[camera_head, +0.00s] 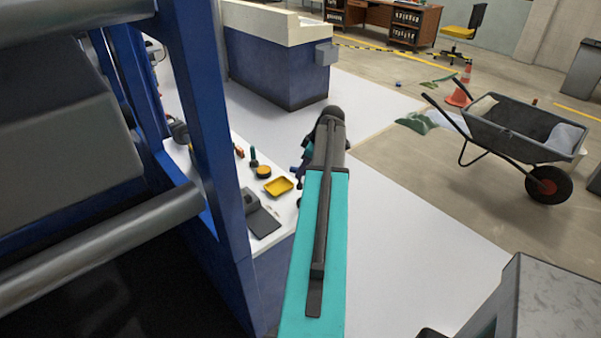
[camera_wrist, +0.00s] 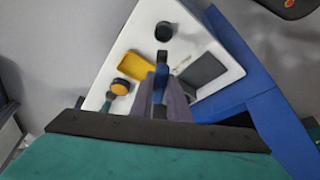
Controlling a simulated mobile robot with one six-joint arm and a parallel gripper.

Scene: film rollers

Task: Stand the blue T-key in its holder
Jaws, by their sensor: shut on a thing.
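My gripper (camera_wrist: 163,98) is shut on the blue T-key (camera_wrist: 160,88), whose blue part shows between the fingers in the wrist view. In the head view a small blue piece of the key (camera_head: 293,171) shows left of my arm, and the arm hides most of the gripper. The key is over the white bench (camera_wrist: 200,39); I cannot tell its height. A dark round cup-like piece (camera_wrist: 163,31) stands near the bench's far corner in the wrist view. I cannot tell for sure whether it is the holder.
A yellow tray (camera_head: 279,186), a grey block (camera_head: 250,197), a dark plate (camera_head: 264,223) and a round yellow-and-black piece (camera_head: 263,172) share the bench. A blue machine frame (camera_head: 205,110) rises on the left.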

